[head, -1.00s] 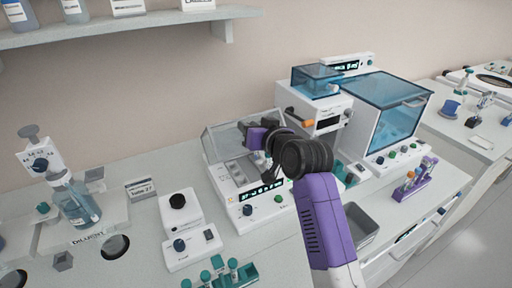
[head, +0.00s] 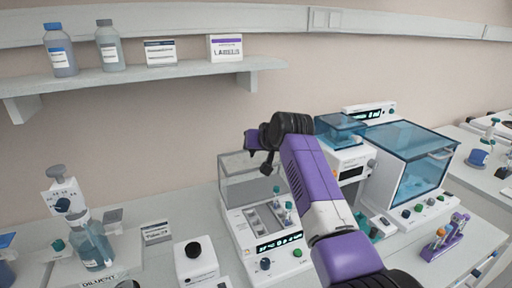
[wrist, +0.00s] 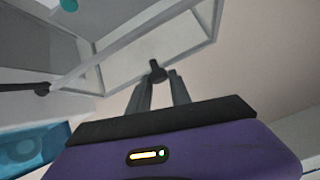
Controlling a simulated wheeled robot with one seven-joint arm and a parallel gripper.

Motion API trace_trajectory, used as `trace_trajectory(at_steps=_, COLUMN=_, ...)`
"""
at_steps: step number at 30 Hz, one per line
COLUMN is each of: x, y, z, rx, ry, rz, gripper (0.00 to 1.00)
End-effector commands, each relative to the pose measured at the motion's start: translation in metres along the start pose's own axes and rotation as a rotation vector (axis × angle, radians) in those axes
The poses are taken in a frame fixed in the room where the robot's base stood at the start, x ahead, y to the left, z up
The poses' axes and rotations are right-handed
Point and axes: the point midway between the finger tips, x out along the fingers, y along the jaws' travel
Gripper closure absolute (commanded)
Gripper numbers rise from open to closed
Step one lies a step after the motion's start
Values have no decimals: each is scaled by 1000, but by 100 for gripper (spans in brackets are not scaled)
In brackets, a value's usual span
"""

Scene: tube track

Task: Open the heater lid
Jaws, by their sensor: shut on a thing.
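The heater (head: 262,232) is a white block with a green-lit display and a tube rack inside. Its clear lid (head: 238,180) stands raised at the back, steeply tilted. My gripper (head: 267,166) is at the lid's upper right edge, with its fingers pointing down. In the wrist view, my two grey fingers (wrist: 158,92) are shut on a small dark knob (wrist: 157,69) at the edge of the framed lid panel (wrist: 150,45). My wrist hides part of the lid's right side in the head view.
A white machine with a blue clear cover (head: 410,145) stands close on the right. A shelf (head: 150,82) with bottles and boxes runs above on the wall.

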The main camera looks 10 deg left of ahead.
Motion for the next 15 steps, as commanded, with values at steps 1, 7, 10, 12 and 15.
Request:
trace_trajectory(at_steps=1, x=-1, y=-6, z=-6, rx=-2, ry=-6, rz=-4, gripper=100)
trace_trajectory(at_steps=7, x=3, y=-6, z=-6, rx=-2, ry=-41, rz=5, gripper=100)
trace_trajectory(at_steps=10, x=4, y=-6, z=-7, rx=-2, ry=-50, rz=7, gripper=100)
trace_trajectory(at_steps=12, x=4, y=-6, z=-6, rx=-2, ry=-54, rz=8, gripper=100)
trace_trajectory(at_steps=15, x=5, y=-7, z=-6, rx=-2, ry=-57, rz=8, gripper=100)
